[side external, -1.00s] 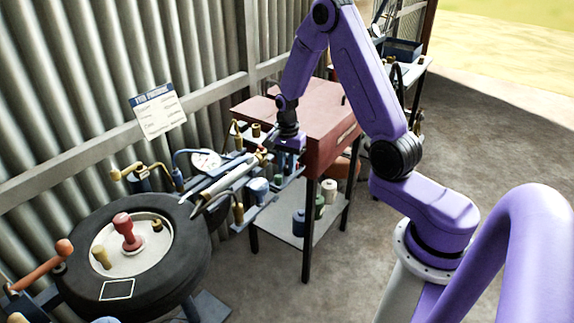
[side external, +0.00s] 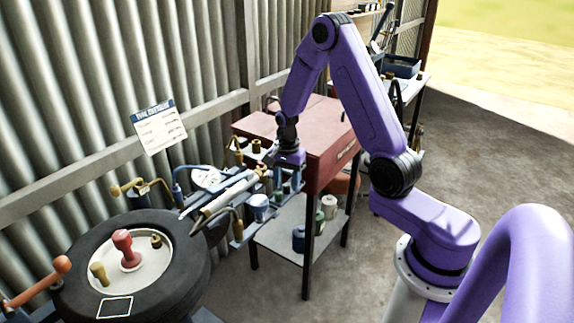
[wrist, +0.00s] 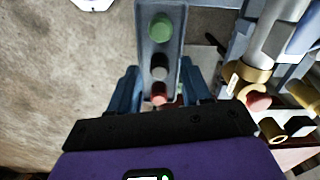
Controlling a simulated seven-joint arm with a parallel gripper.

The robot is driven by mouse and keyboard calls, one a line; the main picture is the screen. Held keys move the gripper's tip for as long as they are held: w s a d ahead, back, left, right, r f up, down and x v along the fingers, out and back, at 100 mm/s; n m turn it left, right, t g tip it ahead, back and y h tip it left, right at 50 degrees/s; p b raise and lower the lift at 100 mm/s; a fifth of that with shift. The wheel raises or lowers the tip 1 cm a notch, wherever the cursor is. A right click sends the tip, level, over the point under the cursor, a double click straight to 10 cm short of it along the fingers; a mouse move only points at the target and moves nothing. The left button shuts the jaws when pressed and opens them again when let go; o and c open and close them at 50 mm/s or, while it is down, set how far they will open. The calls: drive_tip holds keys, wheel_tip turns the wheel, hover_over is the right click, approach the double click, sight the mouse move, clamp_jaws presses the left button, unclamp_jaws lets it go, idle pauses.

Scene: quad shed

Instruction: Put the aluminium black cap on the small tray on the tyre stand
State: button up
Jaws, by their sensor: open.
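A narrow grey holder (wrist: 146,32) carries a row of caps in the wrist view. The dark cap with a metallic rim (wrist: 160,73) sits in its middle, between a green cap (wrist: 161,28) and a red cap (wrist: 159,94). My gripper (wrist: 160,88) is open and empty, its blue fingers spread either side of the holder's lower end. In the side view my gripper (side external: 289,172) points down over the rack beside the red bench, and the black cap is not clear there. A small dark square with a pale border (side external: 115,307), seemingly the small tray, lies at the tyre's front.
The tyre (side external: 185,275) has a pale hub plate with a red knob (side external: 123,243) and brass pieces. A gauge, hoses and a metal cylinder (side external: 225,192) crowd between tyre and rack. The red bench (side external: 325,150) stands close behind my gripper. Brass fittings (wrist: 270,125) lie right in the wrist view.

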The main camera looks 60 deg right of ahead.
sight(287, 185)
wheel_tip(287, 185, up, 11)
drive_tip(key=s+a+r+n, duration=0.3)
drive_tip(key=a+n, duration=0.4)
drive_tip(key=a, duration=0.2)
drive_tip(key=s+a+r+n, duration=0.1)
drive_tip(key=s+a+n, duration=0.3)
drive_tip(key=s+n, duration=0.6)
drive_tip(key=s+a+n, duration=0.5)
drive_tip(key=s+n, duration=0.6)
drive_tip(key=s, duration=0.3)
drive_tip(key=shift+s+r, duration=0.35)
